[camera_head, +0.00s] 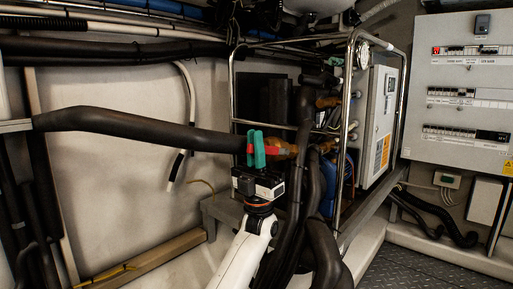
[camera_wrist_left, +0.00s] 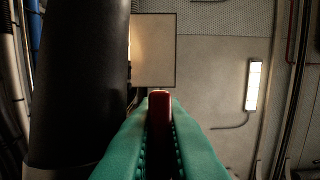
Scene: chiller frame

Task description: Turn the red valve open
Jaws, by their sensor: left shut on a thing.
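The red valve handle (camera_head: 272,150) sits on a brass fitting (camera_head: 289,147) at the end of the thick black insulated pipe (camera_head: 150,130), in the middle of the head view. My left gripper (camera_head: 256,148) has green fingers and is shut on the red handle, reaching it from below. In the left wrist view the red handle (camera_wrist_left: 159,105) stands between the two green fingers (camera_wrist_left: 160,125), which touch it from both sides. The fingers hide part of the handle in both views. My right gripper is in neither view.
A chrome tube frame (camera_head: 345,120) surrounds the chiller unit (camera_head: 378,125) right of the valve. Black hoses (camera_head: 325,255) hang close beside my left arm. The black pipe (camera_wrist_left: 78,85) runs close left of the fingers in the wrist view. A grey electrical cabinet (camera_head: 462,120) is at the right.

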